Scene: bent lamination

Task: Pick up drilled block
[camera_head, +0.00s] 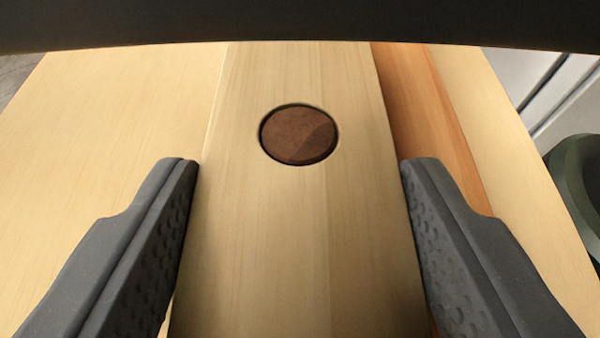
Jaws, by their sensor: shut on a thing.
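The drilled block (300,235) is a long, pale wooden piece that runs from the bottom of the view up to the dark bar across the top. A round hole (299,134) in its upper face shows dark brown inside. My gripper (300,170) has one dark grey finger along each long side of the block and is shut on it. The near end of the block lies below the picture edge, and its far end is hidden by the dark bar.
A pale wooden surface (100,150) lies under and beside the block. An orange-brown wooden strip (430,120) runs along the block's right side. A dark green rounded object (578,180) stands at the right edge, beyond the wooden surface. The surface left of the block is clear.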

